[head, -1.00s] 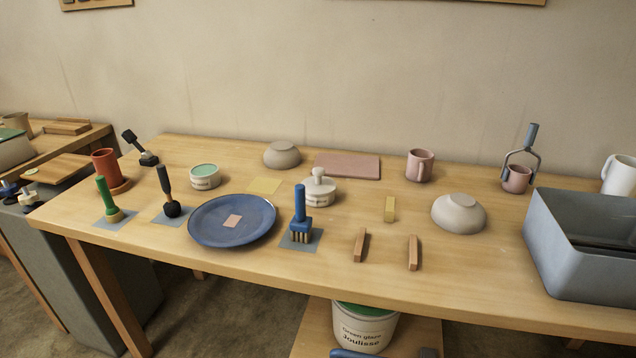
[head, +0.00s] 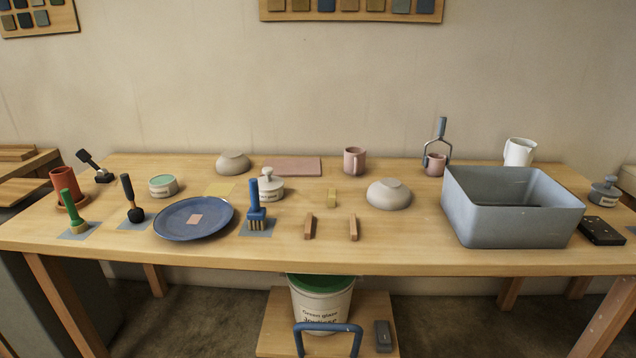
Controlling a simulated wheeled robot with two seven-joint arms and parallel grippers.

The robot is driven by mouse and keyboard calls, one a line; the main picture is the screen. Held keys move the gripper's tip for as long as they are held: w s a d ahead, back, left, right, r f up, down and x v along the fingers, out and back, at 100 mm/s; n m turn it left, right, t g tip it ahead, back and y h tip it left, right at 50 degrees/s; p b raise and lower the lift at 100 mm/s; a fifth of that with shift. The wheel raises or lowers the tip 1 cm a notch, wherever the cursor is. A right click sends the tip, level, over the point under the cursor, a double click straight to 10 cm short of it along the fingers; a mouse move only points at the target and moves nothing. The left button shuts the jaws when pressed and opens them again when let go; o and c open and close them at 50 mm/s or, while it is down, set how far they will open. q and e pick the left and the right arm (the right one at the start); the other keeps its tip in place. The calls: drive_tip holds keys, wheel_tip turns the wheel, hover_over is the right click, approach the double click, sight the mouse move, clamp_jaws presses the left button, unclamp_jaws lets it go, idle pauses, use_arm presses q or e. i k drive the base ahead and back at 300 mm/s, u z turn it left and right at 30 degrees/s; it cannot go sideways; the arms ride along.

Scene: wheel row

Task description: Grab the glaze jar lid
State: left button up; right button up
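A white labelled jar (head: 270,195) with a pale knobbed lid (head: 267,178) on it stands upright mid-table, behind the blue-handled brush. A second jar (head: 603,198) with a grey knobbed lid (head: 605,185) stands at the far right. A low white jar (head: 163,190) with a green top stands at the left, with no knob showing. I cannot tell from the labels which jar is the glaze jar. Neither of my grippers is in view.
A large grey bin (head: 496,225) blocks the right part. An upturned bowl (head: 388,196) sits mid-right. A green-topped bucket (head: 320,303) stands below.

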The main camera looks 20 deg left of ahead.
sight(268, 182)
drive_tip(key=z, duration=0.7)
drive_tip(key=i, duration=0.9)
drive_tip(key=u, duration=2)
